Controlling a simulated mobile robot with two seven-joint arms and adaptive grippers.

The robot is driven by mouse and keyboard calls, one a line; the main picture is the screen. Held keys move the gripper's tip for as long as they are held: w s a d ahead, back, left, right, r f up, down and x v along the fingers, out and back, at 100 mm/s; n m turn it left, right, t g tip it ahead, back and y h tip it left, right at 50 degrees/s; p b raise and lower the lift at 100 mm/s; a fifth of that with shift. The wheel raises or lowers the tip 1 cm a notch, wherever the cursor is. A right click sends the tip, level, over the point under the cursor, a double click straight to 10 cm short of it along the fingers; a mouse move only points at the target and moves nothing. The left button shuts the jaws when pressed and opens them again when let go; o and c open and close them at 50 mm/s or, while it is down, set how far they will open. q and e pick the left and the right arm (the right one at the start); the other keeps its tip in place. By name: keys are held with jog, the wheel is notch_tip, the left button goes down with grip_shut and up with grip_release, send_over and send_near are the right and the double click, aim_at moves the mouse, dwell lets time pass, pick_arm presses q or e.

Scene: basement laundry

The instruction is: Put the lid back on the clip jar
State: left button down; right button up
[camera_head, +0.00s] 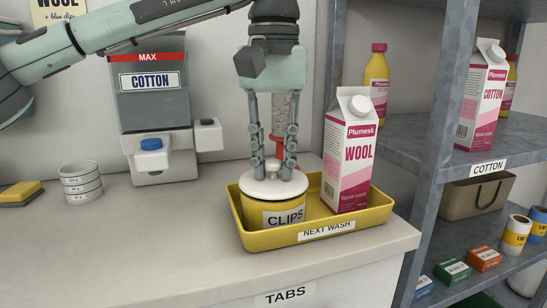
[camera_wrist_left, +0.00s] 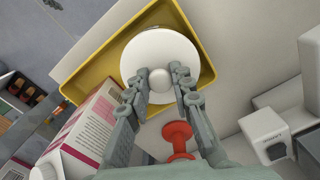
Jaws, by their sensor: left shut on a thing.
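The clip jar (camera_head: 284,215) is a yellow pot with a "CLIPS" label, standing upright at the left end of the yellow tray. The white round lid (camera_head: 256,191) with a knob is directly over the jar's mouth and looks about level. I cannot tell whether it rests fully on the rim. My left gripper (camera_head: 273,168) points down from above, shut on the lid's knob. In the left wrist view the lid (camera_wrist_left: 160,48) covers the jar, and the fingertips (camera_wrist_left: 161,82) are at either side of the knob. My right gripper is not in view.
The yellow tray (camera_head: 325,231), labelled "NEXT WASH", also holds a pink and white wool carton (camera_head: 350,150) close right of the gripper. A red part (camera_head: 276,146) shows behind the fingers. A cotton dispenser (camera_head: 155,105) and white cups (camera_head: 81,183) stand left. The front-left counter is clear.

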pick_arm(q)
jog(key=shift+r+p, duration=0.1)
jog(key=shift+p, duration=0.25)
jog(key=shift+f, duration=0.25)
dwell(0.8)
jog(key=shift+p, duration=0.55)
dwell(0.6)
jog(key=c, duration=0.8)
grip_release()
jog(key=shift+o, duration=0.2)
